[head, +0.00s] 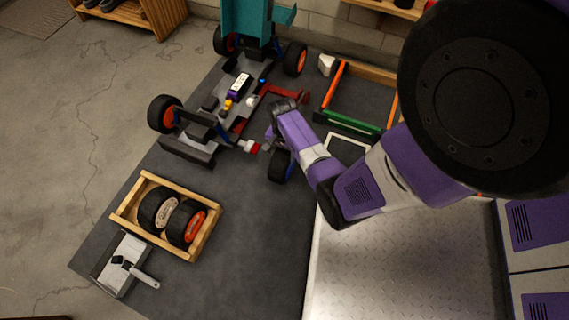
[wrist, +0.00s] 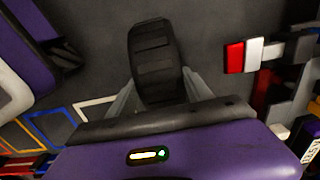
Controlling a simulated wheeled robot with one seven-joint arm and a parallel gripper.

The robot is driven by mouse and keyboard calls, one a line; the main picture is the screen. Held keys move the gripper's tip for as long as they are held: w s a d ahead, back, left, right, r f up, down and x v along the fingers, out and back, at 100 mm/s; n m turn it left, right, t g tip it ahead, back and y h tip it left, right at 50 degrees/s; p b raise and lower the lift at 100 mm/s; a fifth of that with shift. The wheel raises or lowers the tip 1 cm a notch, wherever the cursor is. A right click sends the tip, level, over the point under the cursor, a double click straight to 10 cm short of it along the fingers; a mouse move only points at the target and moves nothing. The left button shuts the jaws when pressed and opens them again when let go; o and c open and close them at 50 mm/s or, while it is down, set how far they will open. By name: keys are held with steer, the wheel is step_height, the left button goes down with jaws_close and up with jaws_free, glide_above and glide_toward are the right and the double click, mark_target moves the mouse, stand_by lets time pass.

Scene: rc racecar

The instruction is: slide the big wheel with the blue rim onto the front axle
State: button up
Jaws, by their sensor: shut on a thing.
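The big wheel (head: 281,168) has a black tyre, and a little of its blue rim shows in the head view. My gripper (wrist: 158,92) is shut on it, with one finger on each side of the tyre. The wheel (wrist: 154,55) stands with its tread toward the wrist camera, so its rim is hidden there. The bare front axle (head: 250,146) has a red and white end and sticks out from the car's near right corner. In the wrist view the axle end (wrist: 237,56) lies right of the wheel, with a gap between them.
The car (head: 220,105) has orange-rimmed wheels at its other corners. A wooden crate (head: 128,208) holds two wheels at the lower left, beside a grey tray (head: 108,275). A frame with orange and green bars (head: 345,121) lies right of the car.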

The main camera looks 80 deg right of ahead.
jaws_close()
steer(key=shift+r+p, duration=2.3)
steer(key=shift+p, duration=0.25)
